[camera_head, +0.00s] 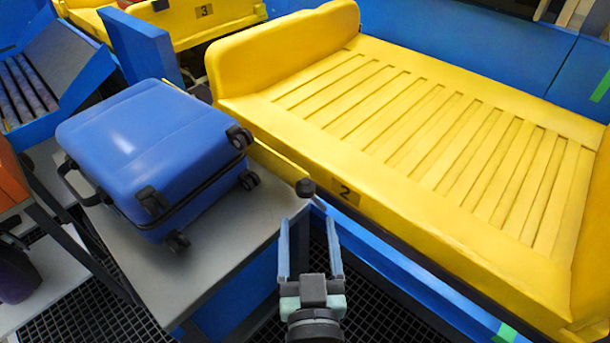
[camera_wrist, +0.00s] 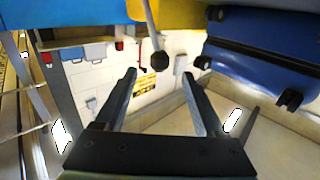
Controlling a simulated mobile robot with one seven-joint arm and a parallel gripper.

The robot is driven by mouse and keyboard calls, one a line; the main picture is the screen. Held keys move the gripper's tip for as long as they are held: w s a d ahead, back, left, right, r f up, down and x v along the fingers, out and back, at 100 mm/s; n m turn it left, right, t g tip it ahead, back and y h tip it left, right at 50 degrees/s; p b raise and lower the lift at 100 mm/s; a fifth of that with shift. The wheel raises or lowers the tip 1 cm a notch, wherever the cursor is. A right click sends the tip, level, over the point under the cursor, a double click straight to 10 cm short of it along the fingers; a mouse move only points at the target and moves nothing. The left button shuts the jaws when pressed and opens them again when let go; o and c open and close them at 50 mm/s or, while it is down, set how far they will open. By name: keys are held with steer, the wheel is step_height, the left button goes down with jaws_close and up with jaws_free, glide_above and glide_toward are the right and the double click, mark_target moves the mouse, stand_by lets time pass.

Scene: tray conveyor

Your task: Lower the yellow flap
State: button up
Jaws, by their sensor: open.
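A narrow yellow flap (camera_head: 278,168) stands along the edge of the grey table, between the blue suitcase and the yellow tray marked 2. A black ball knob (camera_head: 305,187) is at its near end. In the wrist view the knob (camera_wrist: 159,61) ends a thin grey rod, below a yellow surface (camera_wrist: 180,14) that is partly cut off. My gripper (camera_head: 309,222) is open and empty, with its two fingers pointing at the knob. In the wrist view the knob shows between and just beyond the fingertips (camera_wrist: 159,76). I see no contact.
The blue suitcase (camera_head: 150,150) lies on the grey table (camera_head: 195,270), its wheels close to the flap. The yellow tray (camera_head: 400,215) with slats is at the right. Another yellow tray marked 3 (camera_head: 180,22) is behind. Dark floor grating (camera_head: 85,300) shows below.

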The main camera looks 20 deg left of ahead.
steer(key=p, duration=0.4)
glide_toward(304, 176)
steer(key=w+r, duration=0.1)
steer(key=w+a+r, duration=0.1)
steer(key=w+r, duration=0.1)
steer(key=w+a+r, duration=0.1)
steer(key=w, duration=0.1)
steer(key=shift+w+a+r, duration=0.1)
steer(key=shift+a+r, duration=0.15)
steer(key=shift+r, duration=0.15)
jaws_close()
stand_by(0.7)
